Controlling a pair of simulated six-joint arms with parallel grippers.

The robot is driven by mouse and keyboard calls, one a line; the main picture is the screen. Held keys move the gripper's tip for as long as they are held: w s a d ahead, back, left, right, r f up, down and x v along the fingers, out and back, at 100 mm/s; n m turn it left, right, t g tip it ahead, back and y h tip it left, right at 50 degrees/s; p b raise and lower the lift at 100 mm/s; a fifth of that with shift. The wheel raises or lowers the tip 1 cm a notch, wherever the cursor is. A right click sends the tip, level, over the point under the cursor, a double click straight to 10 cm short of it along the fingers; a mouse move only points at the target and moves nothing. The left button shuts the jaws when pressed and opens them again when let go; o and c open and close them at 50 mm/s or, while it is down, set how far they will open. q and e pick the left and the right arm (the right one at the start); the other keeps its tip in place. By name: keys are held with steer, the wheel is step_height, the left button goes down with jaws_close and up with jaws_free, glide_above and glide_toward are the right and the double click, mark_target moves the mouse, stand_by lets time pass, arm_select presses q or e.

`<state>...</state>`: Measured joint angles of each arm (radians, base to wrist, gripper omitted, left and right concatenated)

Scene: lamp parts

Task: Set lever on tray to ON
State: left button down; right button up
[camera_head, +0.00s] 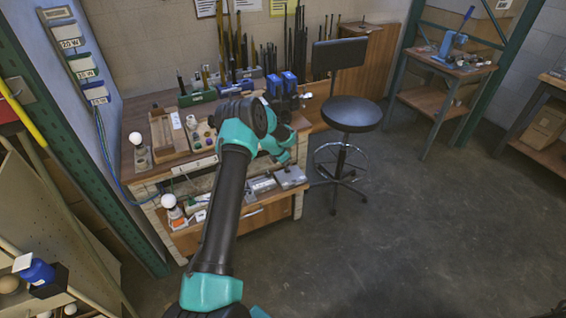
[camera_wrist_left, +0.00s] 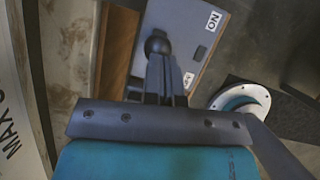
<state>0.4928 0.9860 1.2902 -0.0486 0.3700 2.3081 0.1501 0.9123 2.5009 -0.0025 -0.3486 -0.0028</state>
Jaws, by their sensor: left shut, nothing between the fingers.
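The grey tray (camera_wrist_left: 205,8) shows in the left wrist view with an upside-down ON label (camera_wrist_left: 213,20) near its far end and a second, partly hidden label (camera_wrist_left: 188,80) at the near end. The lever's dark round knob (camera_wrist_left: 157,44) stands over the tray, just beyond my fingertips. My left gripper (camera_wrist_left: 162,62) is shut and empty, its fingers right at the knob; I cannot tell whether they touch. In the head view my left gripper (camera_head: 288,161) is over the grey tray (camera_head: 294,179) on the workbench's lower shelf. My right gripper is out of view.
The workbench top (camera_head: 165,103) holds a wooden tray (camera_head: 166,138), blue items and racks of rods. A bulb (camera_head: 168,201) stands at the shelf's left. A grey box (camera_head: 262,184) sits beside the tray. A black stool (camera_head: 351,114) stands to the right; the floor beyond is open.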

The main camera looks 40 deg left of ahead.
arm_select(q)
steer(key=shift+w+d+r, duration=0.1)
steer(key=shift+w+d, duration=0.2)
steer(key=shift+w, duration=0.4)
steer(key=shift+w+d, duration=0.3)
steer(key=shift+w, duration=0.35)
steer(key=shift+w+d, duration=0.35)
steer(key=shift+w, duration=0.45)
step_height(320, 180, up, 10)
steer(key=w+d, duration=0.1)
steer(key=shift+d+f, duration=0.25)
steer(key=shift+d, duration=0.1)
